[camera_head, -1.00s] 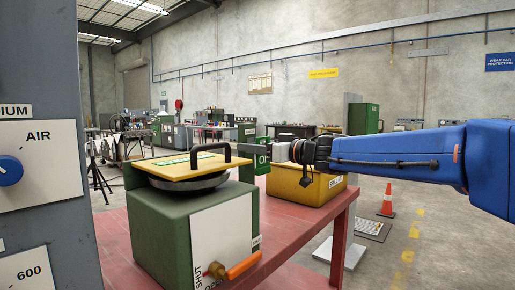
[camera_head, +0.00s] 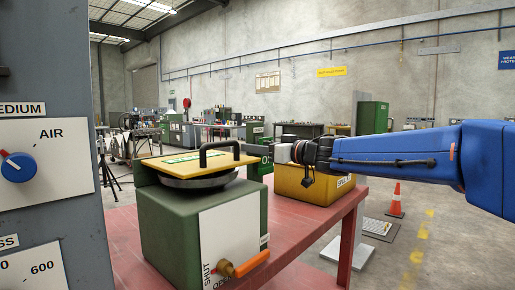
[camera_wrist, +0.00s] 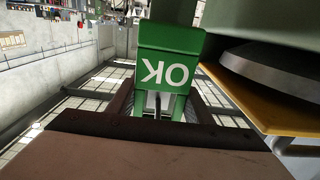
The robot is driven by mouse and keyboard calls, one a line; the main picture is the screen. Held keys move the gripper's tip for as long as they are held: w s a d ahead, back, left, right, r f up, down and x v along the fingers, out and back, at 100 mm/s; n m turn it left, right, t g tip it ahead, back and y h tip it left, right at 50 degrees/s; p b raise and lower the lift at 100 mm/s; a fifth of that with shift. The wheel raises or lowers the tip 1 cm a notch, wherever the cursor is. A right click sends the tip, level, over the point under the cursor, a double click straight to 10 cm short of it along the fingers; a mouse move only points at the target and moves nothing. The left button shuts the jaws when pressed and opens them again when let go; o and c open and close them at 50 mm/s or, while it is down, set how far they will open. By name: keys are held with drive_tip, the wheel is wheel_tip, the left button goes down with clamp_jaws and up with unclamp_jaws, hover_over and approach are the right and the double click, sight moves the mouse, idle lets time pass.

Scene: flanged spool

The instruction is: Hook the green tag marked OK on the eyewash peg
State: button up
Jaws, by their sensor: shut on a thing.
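The green tag marked OK (camera_head: 266,162) is held in my gripper (camera_head: 258,150), which is shut on it behind the green box. In the wrist view the tag (camera_wrist: 167,65) hangs across the middle with its letters upside down. The green box (camera_head: 168,222) has a dark bowl (camera_head: 200,181), a yellow plate (camera_head: 190,166) and a black handle (camera_head: 220,146) on top. In the wrist view the bowl's rim (camera_wrist: 275,70) is right of the tag, apart from it. I cannot make out a peg in either view.
The box stands on a red table (camera_head: 285,240). A yellow bin (camera_head: 305,185) sits just behind, below my wrist. An orange valve handle (camera_head: 250,264) juts from the box's front. A grey panel with a blue knob (camera_head: 18,167) is close at left.

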drive_tip(key=o, duration=1.1)
drive_tip(key=shift+d, duration=0.1)
